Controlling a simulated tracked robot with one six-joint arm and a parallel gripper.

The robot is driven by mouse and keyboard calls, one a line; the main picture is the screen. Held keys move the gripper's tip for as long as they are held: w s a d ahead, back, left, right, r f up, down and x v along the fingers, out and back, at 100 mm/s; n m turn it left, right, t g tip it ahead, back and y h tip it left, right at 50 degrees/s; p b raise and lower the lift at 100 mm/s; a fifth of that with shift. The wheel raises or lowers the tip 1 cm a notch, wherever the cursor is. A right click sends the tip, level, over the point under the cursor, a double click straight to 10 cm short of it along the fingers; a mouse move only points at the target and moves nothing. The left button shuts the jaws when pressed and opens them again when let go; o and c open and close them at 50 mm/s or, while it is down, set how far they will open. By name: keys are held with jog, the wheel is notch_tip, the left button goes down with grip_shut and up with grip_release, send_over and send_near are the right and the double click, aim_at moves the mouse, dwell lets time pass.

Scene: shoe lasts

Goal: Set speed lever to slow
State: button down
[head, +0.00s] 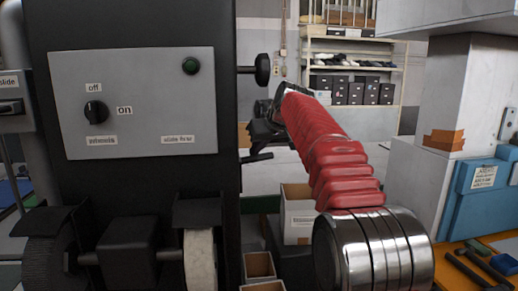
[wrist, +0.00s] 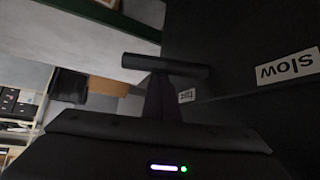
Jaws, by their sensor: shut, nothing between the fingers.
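A dark bar-shaped handle (wrist: 165,65), apparently the speed lever, lies across the wrist view. A "slow" label (wrist: 288,65) shows upside down on the dark machine side at right. A smaller "fast" label (wrist: 187,95) sits farther off, partly hidden. My gripper (wrist: 162,88) is shut and empty, its dark fingers pointing at the bar; I cannot tell whether they touch it. In the head view my gripper (head: 263,132) is beside the machine's right side. A dark handle (head: 258,157) sticks out just below it, probably the same bar.
A black knob on a rod (head: 262,70) juts out above my gripper. Cardboard boxes (head: 297,213) stand below; shelves (head: 350,70) are behind.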

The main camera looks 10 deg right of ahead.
aim_at(259, 157)
jog(key=shift+d, duration=0.3)
jog(key=shift+s+a, duration=0.15)
jog(key=shift+a, duration=0.1)
jog(key=shift+s, duration=0.1)
jog(key=shift+s+d+m+t+h, duration=0.15)
jog(key=shift+s+d+m+h, duration=0.05)
jog(key=shift+s+m+h, duration=0.45)
jog(key=shift+s+d+m+t+h, duration=0.15)
jog(key=shift+s+m+h, duration=0.3)
jog(key=shift+s+m, duration=0.3)
jog(key=shift+s+d, duration=0.1)
jog(key=shift+s, duration=0.2)
jog(key=s, duration=0.4)
jog(key=s+a, duration=0.1)
jog(key=shift+s+f, duration=0.1)
jog(key=shift+s, duration=0.3)
